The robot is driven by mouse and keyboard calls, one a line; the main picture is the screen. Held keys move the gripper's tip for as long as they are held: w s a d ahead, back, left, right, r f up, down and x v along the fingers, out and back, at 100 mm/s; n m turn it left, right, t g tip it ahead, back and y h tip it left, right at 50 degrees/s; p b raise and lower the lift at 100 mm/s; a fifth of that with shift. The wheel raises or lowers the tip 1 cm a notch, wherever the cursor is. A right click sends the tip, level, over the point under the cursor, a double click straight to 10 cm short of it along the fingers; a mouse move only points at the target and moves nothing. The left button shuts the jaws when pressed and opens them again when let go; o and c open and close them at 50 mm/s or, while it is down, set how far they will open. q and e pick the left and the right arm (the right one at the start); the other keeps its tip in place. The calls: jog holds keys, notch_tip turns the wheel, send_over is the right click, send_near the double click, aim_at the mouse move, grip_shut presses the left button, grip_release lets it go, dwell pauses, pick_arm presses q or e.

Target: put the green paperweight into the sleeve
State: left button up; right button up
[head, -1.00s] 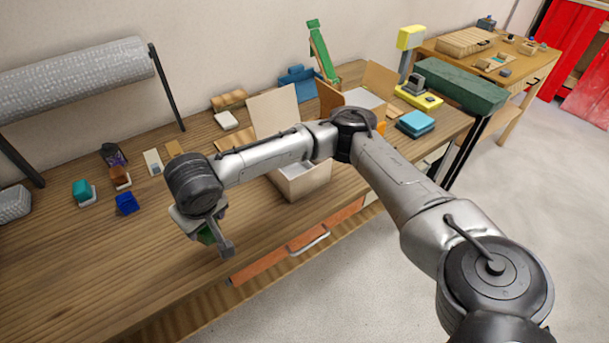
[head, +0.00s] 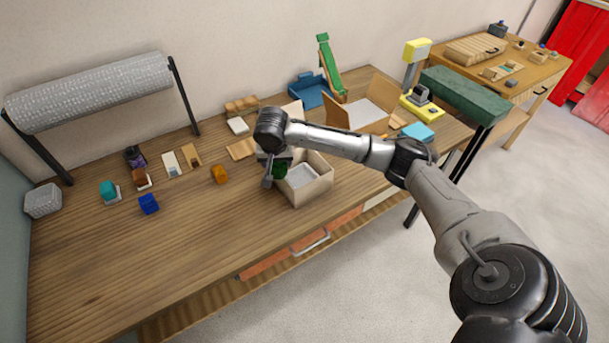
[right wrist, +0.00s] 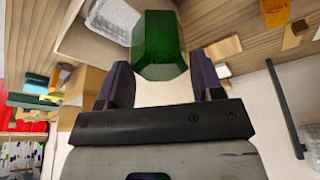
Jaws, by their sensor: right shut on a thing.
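The green paperweight (head: 280,170) is a dark green glass block. My right gripper (head: 272,174) is shut on it and holds it at the left wall of an open carton (head: 313,189). In the right wrist view the paperweight (right wrist: 160,38) juts out between the two dark fingers (right wrist: 162,76). A pale, bubbly-looking piece (right wrist: 116,20) lies inside the carton in that view, beside the paperweight; it may be the sleeve. In the head view a whitish patch (head: 301,175) shows inside the carton. I cannot tell whether the paperweight touches the carton. My left gripper is not in view.
An amber block (head: 219,174), a blue block (head: 149,204) and a teal block (head: 108,189) stand to the left. A bubble-wrap roll (head: 95,92) hangs at the back. A larger open box (head: 372,117) stands behind right. The front left of the bench is clear.

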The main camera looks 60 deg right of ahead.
jog(key=s+d+m+p, duration=0.2)
jog(key=s+d, duration=0.1)
jog(key=d, duration=0.4)
send_over(302, 183)
jog(key=shift+g, duration=0.3)
jog(key=shift+w+f+b, duration=0.1)
jog(key=shift+f+b, duration=0.2)
jog(key=shift+f, duration=4.45)
jog(key=shift+f, duration=0.3)
jog(key=o, duration=1.1)
